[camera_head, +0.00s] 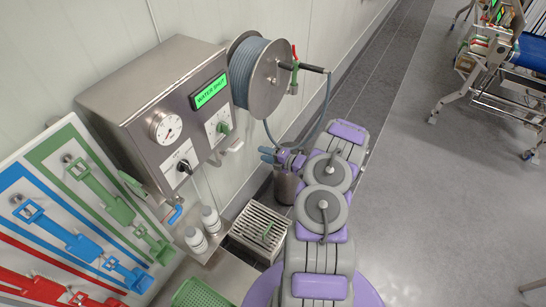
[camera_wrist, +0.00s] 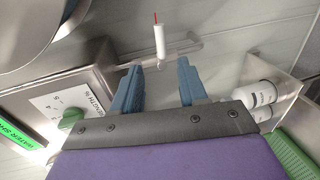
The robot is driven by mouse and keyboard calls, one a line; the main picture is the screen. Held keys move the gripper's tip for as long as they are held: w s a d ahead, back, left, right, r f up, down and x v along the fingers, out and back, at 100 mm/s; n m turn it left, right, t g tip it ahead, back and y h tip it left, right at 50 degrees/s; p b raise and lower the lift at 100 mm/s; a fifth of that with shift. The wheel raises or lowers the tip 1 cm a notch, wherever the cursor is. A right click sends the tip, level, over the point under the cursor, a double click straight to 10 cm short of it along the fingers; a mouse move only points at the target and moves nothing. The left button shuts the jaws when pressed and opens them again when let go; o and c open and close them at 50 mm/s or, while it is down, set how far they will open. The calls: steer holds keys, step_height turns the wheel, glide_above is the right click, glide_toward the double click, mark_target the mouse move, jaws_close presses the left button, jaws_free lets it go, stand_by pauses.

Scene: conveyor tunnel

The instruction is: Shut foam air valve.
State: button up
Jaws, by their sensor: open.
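A steel control box (camera_head: 150,110) on the wall carries a gauge (camera_head: 166,127), a black selector knob (camera_head: 184,166), a green knob (camera_head: 223,127) and a lit display (camera_head: 210,92) reading WATER SHUT. No label tells me which is the foam air valve. My gripper (camera_head: 268,154) is right of the box, open and empty. In the wrist view, a white cylinder with a thin red tip (camera_wrist: 159,40) stands on a pale pipe beyond my open fingers (camera_wrist: 157,78). The green knob (camera_wrist: 72,118) is left of them.
White bottles (camera_head: 211,220) stand on a shelf below the box. A grated steel box (camera_head: 261,231) and a bucket (camera_head: 286,185) are low by the wall.

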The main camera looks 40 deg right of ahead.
steer(key=v, duration=0.3)
steer(key=shift+s, duration=0.2)
steer(key=shift+c, duration=0.4)
steer(key=w+f+n+t+b, duration=0.1)
steer(key=f+n+b, duration=0.1)
steer(key=f+b, duration=0.1)
steer(key=w+f+n+t+b, duration=0.1)
steer(key=f+n+b, duration=0.1)
steer(key=f+b, duration=0.1)
steer(key=w+f+n+b, duration=0.1)
steer(key=f+n+b, duration=0.1)
steer(key=f+b, duration=0.1)
steer(key=shift+d+f+n+t+y, duration=0.3)
steer(key=shift+d+f+t, duration=0.1)
steer(key=shift+f, duration=0.2)
jaws_close()
step_height(320, 180, down, 7)
steer(key=w+a+n+t+y+b, duration=0.25)
steer(key=n+t+b, duration=0.35)
steer(key=n+b, duration=0.4)
steer(key=w+a+r+p, duration=0.2)
steer(key=w+r, duration=0.6)
steer(key=r, duration=0.2)
steer(key=shift+a+h+p, duration=0.3)
steer(key=shift+a+h, duration=0.1)
steer(key=shift+h, duration=0.05)
